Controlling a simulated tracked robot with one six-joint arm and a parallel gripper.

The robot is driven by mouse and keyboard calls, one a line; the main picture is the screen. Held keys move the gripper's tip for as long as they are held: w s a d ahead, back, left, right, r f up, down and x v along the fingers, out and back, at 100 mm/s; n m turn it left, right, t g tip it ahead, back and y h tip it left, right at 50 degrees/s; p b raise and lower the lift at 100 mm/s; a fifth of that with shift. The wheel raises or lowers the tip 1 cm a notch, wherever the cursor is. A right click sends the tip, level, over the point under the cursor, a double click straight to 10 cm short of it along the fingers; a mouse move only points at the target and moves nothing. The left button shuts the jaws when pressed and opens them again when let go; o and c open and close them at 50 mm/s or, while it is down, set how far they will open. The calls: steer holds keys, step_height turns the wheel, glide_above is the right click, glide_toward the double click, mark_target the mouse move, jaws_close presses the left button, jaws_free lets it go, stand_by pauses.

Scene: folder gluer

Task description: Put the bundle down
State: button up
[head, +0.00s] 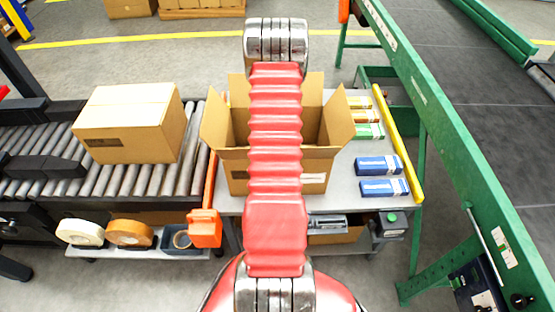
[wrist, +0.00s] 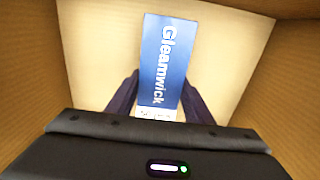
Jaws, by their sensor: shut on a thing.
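The bundle (wrist: 163,60) is a blue and white carton pack marked "Gleamwick", seen in the wrist view. My gripper (wrist: 160,92) is shut on it, with a dark finger on each side. Both are inside an open cardboard box, whose inner wall (wrist: 28,60) shows at the left. I cannot tell whether the bundle touches the box floor (wrist: 222,65). In the head view the open box (head: 237,180) stands on the grey table with its flaps spread. My red arm covers its middle, and the gripper and held bundle are hidden there.
Blue packs (head: 378,166), a green pack (head: 368,132) and orange packs lie on the grey table (head: 345,195) right of the box. A closed carton (head: 125,125) sits on the roller conveyor (head: 60,175) at left. A green-framed machine (head: 440,120) and yellow rail (head: 398,145) bound the right.

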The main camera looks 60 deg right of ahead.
steer(key=o, duration=1.3)
step_height(320, 180, up, 12)
steer(key=shift+r, duration=0.1)
stand_by(0.9)
